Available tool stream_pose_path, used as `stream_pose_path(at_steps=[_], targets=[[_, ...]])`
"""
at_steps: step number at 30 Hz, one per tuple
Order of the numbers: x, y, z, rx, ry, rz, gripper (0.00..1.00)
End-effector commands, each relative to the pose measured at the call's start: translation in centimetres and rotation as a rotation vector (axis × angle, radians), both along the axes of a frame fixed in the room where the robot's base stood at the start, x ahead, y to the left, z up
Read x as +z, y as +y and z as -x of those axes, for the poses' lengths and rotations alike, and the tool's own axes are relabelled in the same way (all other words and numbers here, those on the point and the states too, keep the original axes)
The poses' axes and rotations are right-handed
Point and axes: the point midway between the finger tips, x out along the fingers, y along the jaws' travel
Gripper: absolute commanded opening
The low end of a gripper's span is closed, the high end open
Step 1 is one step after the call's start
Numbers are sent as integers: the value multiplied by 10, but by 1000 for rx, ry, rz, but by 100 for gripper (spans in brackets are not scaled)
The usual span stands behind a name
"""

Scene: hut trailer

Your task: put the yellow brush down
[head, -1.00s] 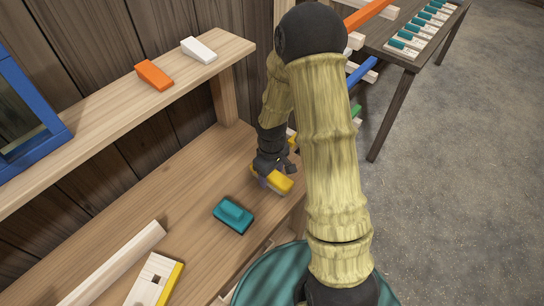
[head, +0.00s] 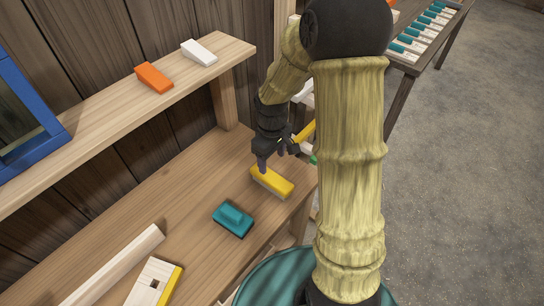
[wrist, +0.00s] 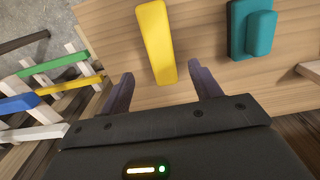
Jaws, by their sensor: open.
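The yellow brush (head: 272,182) lies on the wooden workbench (head: 185,215), near its right end. It also shows in the wrist view (wrist: 156,42), beyond and between my fingertips.
A teal block with a raised handle (head: 233,219) lies beside the brush. A wooden beam (head: 115,265) lies further left. An orange block (head: 154,77) and a white block (head: 199,52) sit on the raised shelf (head: 110,105). Coloured bars (wrist: 58,88) stick out beyond the bench end.

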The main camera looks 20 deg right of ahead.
Motion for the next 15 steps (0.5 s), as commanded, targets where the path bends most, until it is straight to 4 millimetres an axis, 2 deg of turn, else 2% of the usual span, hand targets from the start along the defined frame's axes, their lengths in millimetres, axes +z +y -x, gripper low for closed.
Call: stream_pose_path(at_steps=[8, 11, 15], targets=[[3, 0, 3, -15, -6, 2, 63], [13, 0, 13, -67, -28, 6, 63], [35, 1, 41, -207, -87, 6, 63]])
